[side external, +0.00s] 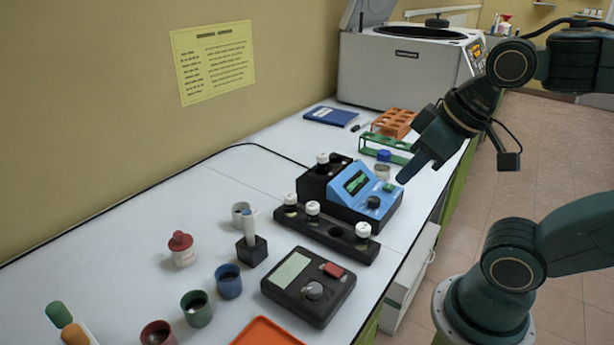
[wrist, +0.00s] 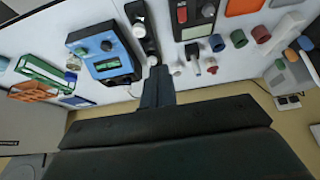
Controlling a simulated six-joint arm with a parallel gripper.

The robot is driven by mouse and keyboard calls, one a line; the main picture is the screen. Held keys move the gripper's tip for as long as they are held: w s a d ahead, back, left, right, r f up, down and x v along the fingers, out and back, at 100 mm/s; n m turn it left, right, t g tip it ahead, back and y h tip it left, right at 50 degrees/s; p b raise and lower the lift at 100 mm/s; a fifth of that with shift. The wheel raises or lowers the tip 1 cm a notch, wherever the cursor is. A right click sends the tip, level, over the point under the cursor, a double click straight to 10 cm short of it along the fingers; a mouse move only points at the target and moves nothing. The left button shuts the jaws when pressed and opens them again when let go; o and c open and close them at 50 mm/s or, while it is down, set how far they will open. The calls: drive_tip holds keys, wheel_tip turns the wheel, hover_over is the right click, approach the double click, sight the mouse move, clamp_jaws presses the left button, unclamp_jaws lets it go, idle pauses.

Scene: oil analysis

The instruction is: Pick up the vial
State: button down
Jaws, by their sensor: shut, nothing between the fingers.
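Several white-capped vials stand upright. Three are in a long black rack (side external: 330,232): one at its left end (side external: 290,204), one beside it (side external: 312,212) and one near its right end (side external: 362,234). Which vial the task means, I cannot tell. In the wrist view the rack with white caps (wrist: 138,30) lies beside the blue analyser (wrist: 105,55). My gripper (side external: 405,178) is shut and empty, above the right side of the analyser, apart from the vials. Its closed fingers also show in the wrist view (wrist: 157,72).
A centrifuge (side external: 405,65) is at the back. A black meter (side external: 308,286) and coloured cups (side external: 228,281) are in front. The left-back table is mostly clear.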

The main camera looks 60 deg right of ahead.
drive_tip(key=c, duration=2.1)
unclamp_jaws()
drive_tip(key=o, duration=1.1)
drive_tip(key=w+d+r+m+g, duration=0.1)
drive_tip(key=w+d+r+m, duration=0.2)
drive_tip(key=w, duration=0.4)
drive_tip(key=w+d+r+m+g, duration=0.2)
drive_tip(key=w+d+m, duration=0.1)
drive_tip(key=w+m, duration=0.35)
drive_tip(key=w+d+f+m+g, duration=0.1)
drive_tip(key=w+d+m, duration=0.1)
drive_tip(key=w+d, duration=0.1)
drive_tip(key=w+d+f+m, duration=0.2)
drive_tip(key=w+d+m, duration=0.1)
drive_tip(key=w+d, duration=0.1)
drive_tip(key=w+d+f+m+g, duration=0.1)
drive_tip(key=w+d+f+m, duration=0.1)
drive_tip(key=w, duration=0.3)
drive_tip(key=shift+w+d+f+m+g, duration=0.1)
drive_tip(key=shift+w+d+m+g, duration=0.25)
drive_tip(key=shift+d+m, duration=0.45)
